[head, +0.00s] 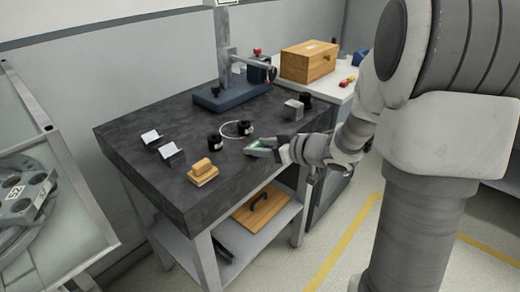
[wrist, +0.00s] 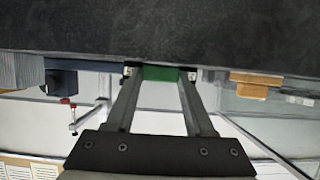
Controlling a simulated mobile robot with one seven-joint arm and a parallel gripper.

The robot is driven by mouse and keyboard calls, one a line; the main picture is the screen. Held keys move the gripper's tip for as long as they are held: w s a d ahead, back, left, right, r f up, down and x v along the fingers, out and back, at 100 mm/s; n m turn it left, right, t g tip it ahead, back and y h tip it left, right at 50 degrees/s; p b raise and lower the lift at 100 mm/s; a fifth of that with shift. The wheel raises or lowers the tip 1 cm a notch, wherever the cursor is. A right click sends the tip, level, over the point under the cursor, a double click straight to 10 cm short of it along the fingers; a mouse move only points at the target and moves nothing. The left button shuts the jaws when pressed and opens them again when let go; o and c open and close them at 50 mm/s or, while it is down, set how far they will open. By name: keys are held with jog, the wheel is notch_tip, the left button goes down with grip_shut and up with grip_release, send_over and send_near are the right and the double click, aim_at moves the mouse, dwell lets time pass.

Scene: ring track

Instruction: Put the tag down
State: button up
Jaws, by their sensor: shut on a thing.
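My gripper (head: 258,147) is at the front right part of the dark worktop (head: 140,118), low over it near the front edge. It is shut on the green tag (head: 257,143). In the wrist view the green tag (wrist: 160,73) spans the gap between the two fingertips (wrist: 161,70), against the dark worktop (wrist: 160,30). Whether the tag touches the worktop or hangs just above it, I cannot tell.
Near my gripper are two black cylinders (head: 215,142) (head: 247,128) and a pale ring (head: 229,128). A wooden block on a base (head: 202,171), two card holders (head: 151,138) (head: 172,154), a grey block (head: 293,110) and a blue-based stand (head: 225,97) also occupy the worktop.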

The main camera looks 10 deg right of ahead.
jog(key=shift+f, duration=0.2)
jog(key=o, duration=1.3)
jog(key=shift+r, duration=0.1)
jog(key=shift+s+d+r, duration=0.15)
jog(key=shift+r, duration=0.2)
jog(key=p+v, duration=0.4)
jog(key=v, duration=0.7)
jog(key=shift+s+d+f, duration=0.1)
jog(key=shift+s+d, duration=0.05)
jog(key=shift+s, duration=0.1)
